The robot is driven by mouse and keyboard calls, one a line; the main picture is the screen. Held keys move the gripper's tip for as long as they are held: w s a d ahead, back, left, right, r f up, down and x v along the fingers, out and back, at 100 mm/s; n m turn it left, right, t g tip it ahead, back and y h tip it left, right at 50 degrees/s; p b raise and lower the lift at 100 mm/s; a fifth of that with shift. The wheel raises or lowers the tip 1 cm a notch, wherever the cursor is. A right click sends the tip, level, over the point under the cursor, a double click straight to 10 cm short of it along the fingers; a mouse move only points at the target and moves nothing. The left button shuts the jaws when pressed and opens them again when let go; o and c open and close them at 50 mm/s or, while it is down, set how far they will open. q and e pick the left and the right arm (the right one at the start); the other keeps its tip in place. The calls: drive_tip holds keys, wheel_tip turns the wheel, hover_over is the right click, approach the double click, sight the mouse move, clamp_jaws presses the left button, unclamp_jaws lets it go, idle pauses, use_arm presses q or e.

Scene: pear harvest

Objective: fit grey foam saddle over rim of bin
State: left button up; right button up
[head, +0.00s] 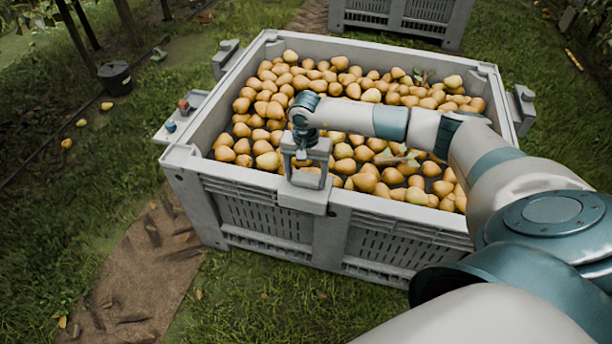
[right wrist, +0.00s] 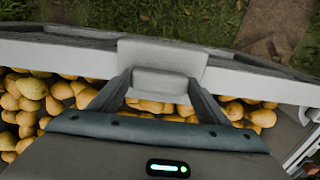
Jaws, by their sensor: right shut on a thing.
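The large grey bin (head: 395,222) is full of pears and stands on the grass. The grey foam saddle (head: 304,199) lies across its near rim, left of the middle, with its outer side hanging over the front wall. In the right wrist view the saddle (right wrist: 162,55) straddles the pale rim (right wrist: 60,58). My right gripper (head: 306,181) comes down from above and is shut on the saddle's raised middle block; its two fingers also show in the right wrist view (right wrist: 165,84). I cannot tell whether the saddle touches the rim all along. My left gripper is not in view.
Pears (head: 365,180) lie just inside the rim below my right arm. Similar grey blocks sit at the bin's left (head: 226,57) and right (head: 521,106) sides. A small tray (head: 181,117) juts out at the left. A dark bucket (head: 115,78) and another bin (head: 400,18) stand farther off.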

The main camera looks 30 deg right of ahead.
idle(0.4)
drive_tip(key=o, duration=1.4)
use_arm(q)
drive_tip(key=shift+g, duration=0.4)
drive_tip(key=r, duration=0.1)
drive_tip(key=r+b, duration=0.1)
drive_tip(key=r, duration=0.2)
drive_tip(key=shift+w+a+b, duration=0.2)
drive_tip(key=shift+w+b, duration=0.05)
drive_tip(key=shift+b, duration=0.05)
use_arm(e)
wheel_tip(320, 180, up, 17)
drive_tip(key=shift+r, duration=0.2)
